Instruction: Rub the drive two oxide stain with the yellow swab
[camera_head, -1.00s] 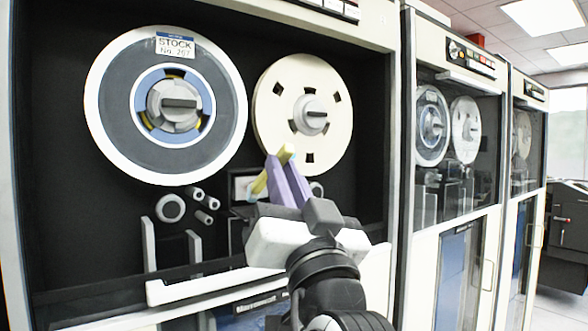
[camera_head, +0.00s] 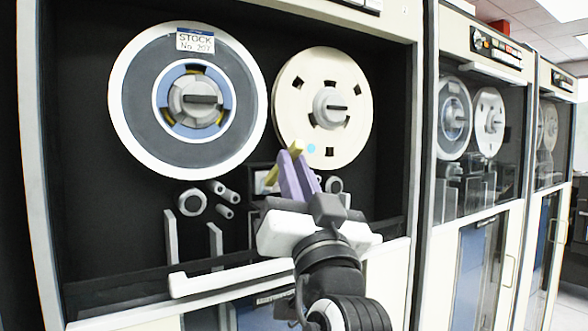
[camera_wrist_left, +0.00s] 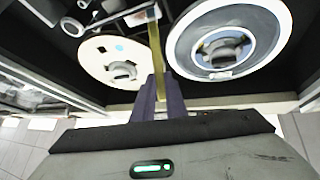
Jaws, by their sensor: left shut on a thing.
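My left gripper (camera_head: 296,178) has purple fingers shut on the yellow swab (camera_head: 298,147), which sticks up past the fingertips. In the left wrist view the swab (camera_wrist_left: 155,50) rises from between the fingers (camera_wrist_left: 160,100). In the head view the swab's tip overlaps the lower left of the cream reel (camera_head: 291,112); I cannot tell whether it touches anything. A small light-blue spot (camera_head: 311,148) lies on this reel just right of the tip, and it also shows in the left wrist view (camera_wrist_left: 119,48). I make out no clear oxide stain or drive number. My right gripper is out of view.
A large grey reel (camera_head: 140,95) labelled STOCK is at the left of the same drive. Rollers (camera_head: 192,202) and upright guides (camera_head: 171,237) sit below it. A pale ledge (camera_head: 225,278) crosses the front. More tape drives (camera_head: 480,150) stand to the right.

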